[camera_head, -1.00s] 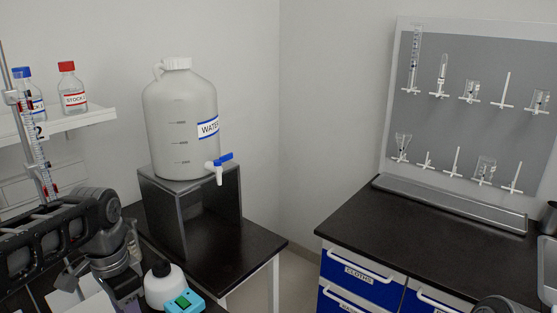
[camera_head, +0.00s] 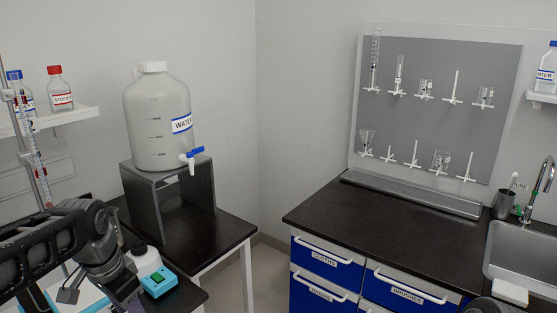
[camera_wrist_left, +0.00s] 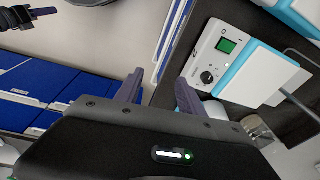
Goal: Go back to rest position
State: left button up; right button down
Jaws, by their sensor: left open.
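My left arm comes in at the lower left of the head view; its fingers are not clearly seen there. In the left wrist view my left gripper (camera_wrist_left: 160,92) is open, with two dark fingers apart and nothing between them. Beyond the fingers lie a dark bench edge and a white device (camera_wrist_left: 222,55) with a green screen and a black knob.
A water carboy (camera_head: 160,118) with a blue-handled tap stands on a dark stand (camera_head: 140,190). A turquoise device (camera_head: 158,282) and a white bottle (camera_head: 143,257) are near my left arm. A black counter (camera_head: 390,222) with blue drawers, a drying rack (camera_head: 440,110) and a sink (camera_head: 515,250) are at right.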

pick_arm(q)
jog(key=w+d+f+n+t+h, duration=0.2)
jog(key=w+d+f+t, duration=0.1)
jog(key=w+d+f, duration=0.45)
jog(key=s+d+f+n, duration=0.1)
jog(key=d+f, duration=0.2)
jog(key=f, duration=0.3)
jog(key=d+f+n, duration=0.1)
jog(key=d+f, duration=0.2)
jog(key=f, duration=0.2)
jog(key=s+d+f+n+h, duration=0.1)
jog(key=s+d+f, duration=0.2)
jog(key=f, duration=0.3)
jog(key=s+d+f+n, duration=0.2)
jog(key=s+d+f, duration=0.1)
jog(key=s+f, duration=0.15)
jog(key=s+d+f+g, duration=0.2)
jog(key=s+f, duration=0.3)
jog(key=s, duration=0.4)
jog(key=s+d+f+g+h, duration=0.1)
jog(key=s+d+f+g, duration=0.1)
jog(key=s+f, duration=0.4)
jog(key=s+d, duration=0.1)
jog(key=s, duration=0.2)
jog(key=shift+d+f, duration=0.15)
jog(key=shift+d, duration=0.05)
